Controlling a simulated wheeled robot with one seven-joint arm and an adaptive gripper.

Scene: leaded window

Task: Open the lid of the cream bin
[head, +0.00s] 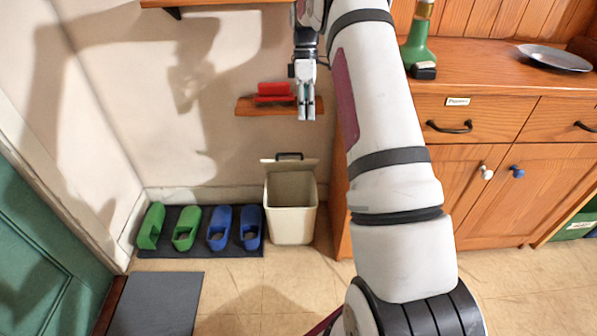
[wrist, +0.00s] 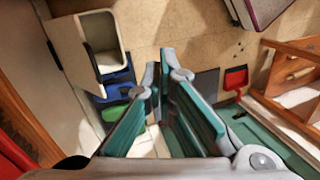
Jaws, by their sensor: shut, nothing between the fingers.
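The cream bin (head: 291,222) stands on the floor by the wall, left of the wooden cabinet. Its lid (head: 270,167) is tipped up at the back, with a black handle at its top edge, and the inside of the bin shows. In the wrist view the bin (wrist: 109,61) is at the upper left, its mouth open, with the lid (wrist: 70,48) beside it. My gripper (head: 306,114) is shut and empty, well above the bin and apart from it, in front of the small wall shelf. Its fingers (wrist: 161,72) also show in the wrist view.
Green clogs (head: 185,228) and blue clogs (head: 219,227) sit on a dark mat left of the bin. The small shelf (head: 250,106) holds a red object (head: 273,90). The cabinet (head: 490,190) stands close on the right. The floor in front of the bin is clear.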

